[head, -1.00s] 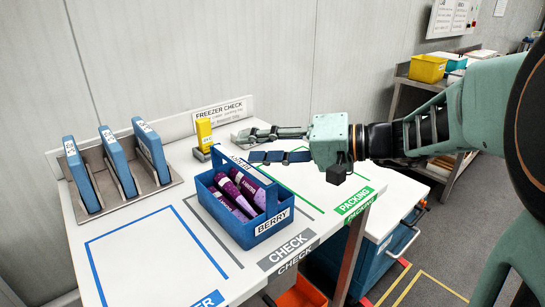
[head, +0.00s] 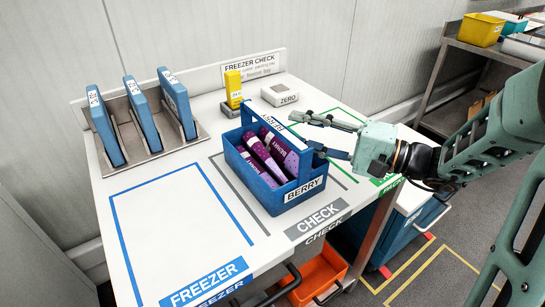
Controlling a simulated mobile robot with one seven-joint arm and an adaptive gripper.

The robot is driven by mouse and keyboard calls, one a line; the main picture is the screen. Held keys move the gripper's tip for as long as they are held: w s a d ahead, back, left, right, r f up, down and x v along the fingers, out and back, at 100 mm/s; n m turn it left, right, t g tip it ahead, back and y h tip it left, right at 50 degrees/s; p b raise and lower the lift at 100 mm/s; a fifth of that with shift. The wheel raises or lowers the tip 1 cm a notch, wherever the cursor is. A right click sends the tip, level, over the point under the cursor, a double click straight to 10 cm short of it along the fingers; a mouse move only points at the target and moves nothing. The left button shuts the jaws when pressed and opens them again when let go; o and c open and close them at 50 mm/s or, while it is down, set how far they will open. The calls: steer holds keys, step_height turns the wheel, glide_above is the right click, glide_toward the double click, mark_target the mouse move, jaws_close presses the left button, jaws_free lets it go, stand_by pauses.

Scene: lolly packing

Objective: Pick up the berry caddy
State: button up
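The berry caddy (head: 268,196) is a blue open box with a raised handle bar and a white BERRY label on its side. It stands upright on the white table, in the grey-outlined CHECK area. Several purple lollies (head: 266,159) lie inside it. My gripper (head: 306,134) is at the caddy's right, its two fingers apart and pointing left toward the handle. One finger is beyond the handle's far right end and the other is close to the caddy's right side. Whether the fingers touch the caddy I cannot tell.
A blue-outlined FREEZER area (head: 178,240) at the left is empty. Blue panels stand in a metal rack (head: 150,150) behind it. A yellow block (head: 234,90) and a grey ZERO box (head: 287,96) stand at the back. An orange bin (head: 318,278) is below the table.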

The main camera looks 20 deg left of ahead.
mark_target(281, 127)
steer(key=a, duration=0.6)
steer(key=shift+w+a+f, duration=0.15)
steer(key=shift+w+a, duration=0.15)
steer(key=shift+a, duration=0.1)
jaws_close()
